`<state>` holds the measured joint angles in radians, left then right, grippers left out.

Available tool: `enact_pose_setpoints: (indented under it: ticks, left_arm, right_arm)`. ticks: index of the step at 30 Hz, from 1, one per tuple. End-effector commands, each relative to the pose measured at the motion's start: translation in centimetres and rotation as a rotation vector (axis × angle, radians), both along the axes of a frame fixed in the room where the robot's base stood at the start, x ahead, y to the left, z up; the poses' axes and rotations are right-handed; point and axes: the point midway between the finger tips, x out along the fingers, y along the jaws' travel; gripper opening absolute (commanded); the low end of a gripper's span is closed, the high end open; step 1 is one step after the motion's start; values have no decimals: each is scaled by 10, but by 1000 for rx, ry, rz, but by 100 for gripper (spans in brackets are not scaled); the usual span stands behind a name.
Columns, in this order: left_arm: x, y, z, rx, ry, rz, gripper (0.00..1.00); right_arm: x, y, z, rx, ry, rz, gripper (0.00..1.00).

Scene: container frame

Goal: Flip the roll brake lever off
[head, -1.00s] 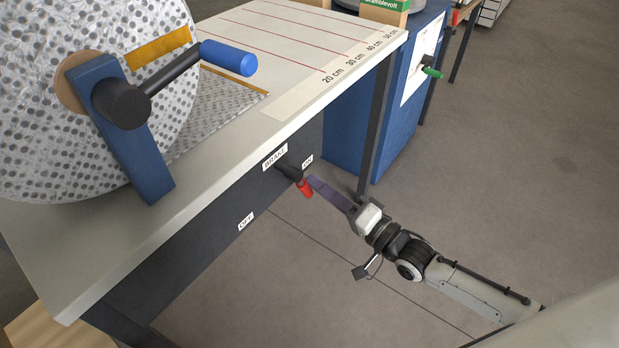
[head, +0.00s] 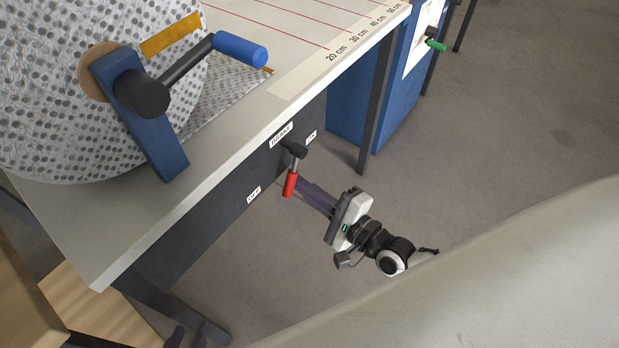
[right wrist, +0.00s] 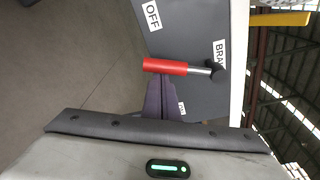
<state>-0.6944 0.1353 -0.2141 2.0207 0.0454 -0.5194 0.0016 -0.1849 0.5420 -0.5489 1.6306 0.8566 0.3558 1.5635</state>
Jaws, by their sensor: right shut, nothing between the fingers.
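The brake lever has a red handle (head: 290,184) on a metal rod, with a black pivot (head: 295,150) on the dark panel under the table top. The handle hangs almost straight down, between the OFF label (head: 253,194) and the ON label (head: 311,137). My right gripper (head: 303,190) is shut and empty, its purple fingers on the ON side of the handle. In the right wrist view the fingertips (right wrist: 163,82) are against or very close to the red handle (right wrist: 165,66).
The table top (head: 235,140) carries a large dotted roll (head: 60,120) with a blue-handled crank (head: 240,49). A dark table leg (head: 378,110) and a blue cabinet (head: 365,85) stand beyond the lever. A wooden box (head: 85,300) is at lower left. Open floor lies to the right.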

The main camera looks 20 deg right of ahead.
Motion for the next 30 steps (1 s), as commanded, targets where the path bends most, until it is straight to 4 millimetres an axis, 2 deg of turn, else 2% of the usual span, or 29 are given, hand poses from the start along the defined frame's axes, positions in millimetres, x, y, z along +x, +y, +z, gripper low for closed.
enact_pose_setpoints:
  ticks: [9,26,30]
  left_arm:
    - [1,-1,3,0,-1,0,31]
    - [2,-1,6,-3,-5,0,31]
    - [3,-2,1,-3,-7,1,31]
  right_arm:
    - [-5,10,3,99,53,1,0]
    - [-6,12,5,116,60,4,0]
    - [-3,9,0,114,58,4,0]
